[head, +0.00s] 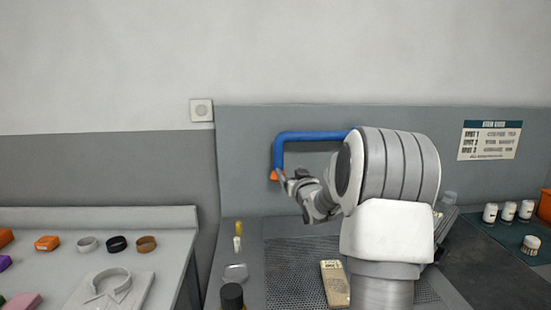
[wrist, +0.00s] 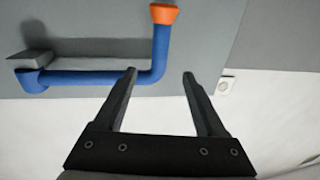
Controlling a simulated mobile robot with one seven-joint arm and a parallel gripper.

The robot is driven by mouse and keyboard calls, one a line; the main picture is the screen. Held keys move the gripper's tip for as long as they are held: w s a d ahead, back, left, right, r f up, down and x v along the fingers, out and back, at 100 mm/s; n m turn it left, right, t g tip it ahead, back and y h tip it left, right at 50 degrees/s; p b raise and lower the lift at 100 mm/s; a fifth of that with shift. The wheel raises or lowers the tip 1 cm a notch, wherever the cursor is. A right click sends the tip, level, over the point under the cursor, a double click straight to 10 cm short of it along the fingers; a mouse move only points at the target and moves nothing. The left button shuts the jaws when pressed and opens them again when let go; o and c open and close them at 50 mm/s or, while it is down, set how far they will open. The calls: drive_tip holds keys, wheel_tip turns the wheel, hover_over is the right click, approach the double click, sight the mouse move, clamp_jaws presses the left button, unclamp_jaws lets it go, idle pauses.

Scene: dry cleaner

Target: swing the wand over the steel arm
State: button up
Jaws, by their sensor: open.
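The wand is a blue tube (head: 310,135) with an orange tip (head: 274,175), standing out against the grey back panel. It runs across, then bends down to the tip; its right end is hidden behind my arm. In the wrist view the blue wand (wrist: 95,77) bends near my fingertips, with its orange tip (wrist: 164,14) beyond them. A grey bar (wrist: 50,60) by the wand's far end may be the steel arm; I cannot tell. My gripper (wrist: 160,74) is open and empty, the bend appearing between its fingertips. In the head view my gripper (head: 284,178) is beside the orange tip.
White jars (head: 490,212) stand at right. The wall above is clear.

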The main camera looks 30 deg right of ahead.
sight(280, 158)
drive_tip(key=p+x, duration=0.1)
drive_tip(key=x, duration=1.4)
drive_tip(key=shift+w+p, duration=0.2)
drive_tip(key=shift+p, duration=0.1)
clamp_jaws()
idle(1.0)
